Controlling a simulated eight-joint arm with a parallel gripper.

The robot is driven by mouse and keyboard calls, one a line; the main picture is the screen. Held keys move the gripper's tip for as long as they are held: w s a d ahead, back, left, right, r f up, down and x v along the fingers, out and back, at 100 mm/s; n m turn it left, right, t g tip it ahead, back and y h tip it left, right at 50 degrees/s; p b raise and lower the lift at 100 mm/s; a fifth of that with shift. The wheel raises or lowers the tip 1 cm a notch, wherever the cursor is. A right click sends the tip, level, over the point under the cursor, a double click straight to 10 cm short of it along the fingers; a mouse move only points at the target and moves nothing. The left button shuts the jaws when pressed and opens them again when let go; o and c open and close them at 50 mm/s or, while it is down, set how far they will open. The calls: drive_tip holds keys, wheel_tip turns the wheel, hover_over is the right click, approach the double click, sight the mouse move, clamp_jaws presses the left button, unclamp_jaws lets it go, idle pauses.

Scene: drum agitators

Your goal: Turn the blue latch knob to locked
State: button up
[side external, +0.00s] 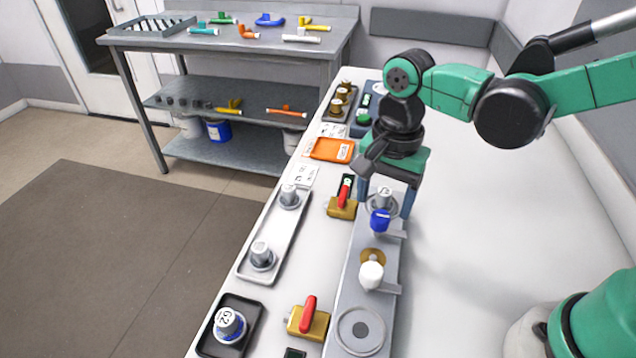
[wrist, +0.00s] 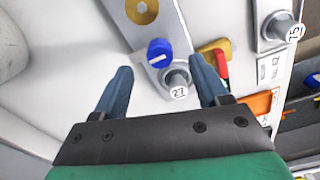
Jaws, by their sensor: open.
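The blue latch knob (side external: 380,221) stands on the grey rail (side external: 349,290), in front of a grey post with a white-capped top. In the wrist view the blue knob (wrist: 159,52) shows a paler mark on its face, beside the post's cap marked 27 (wrist: 179,93). My gripper (side external: 388,205) points down over this end of the rail, its blue fingers apart on either side of the post. In the wrist view my open gripper (wrist: 160,65) has the knob just beyond its fingertips, roughly centred, with nothing held. I cannot tell the fingertips' exact height against the knob.
A white knob (side external: 371,275) stands nearer on the same rail. Brass valves with red handles (side external: 308,318) (side external: 343,196) sit left of it. A pale tray (side external: 275,235) holds two grey pieces; a black tray (side external: 232,325) holds another. The white tabletop right of the rail is clear.

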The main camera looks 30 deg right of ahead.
sight(381, 215)
drive_tip(key=shift+f, duration=1.6)
clamp_jaws()
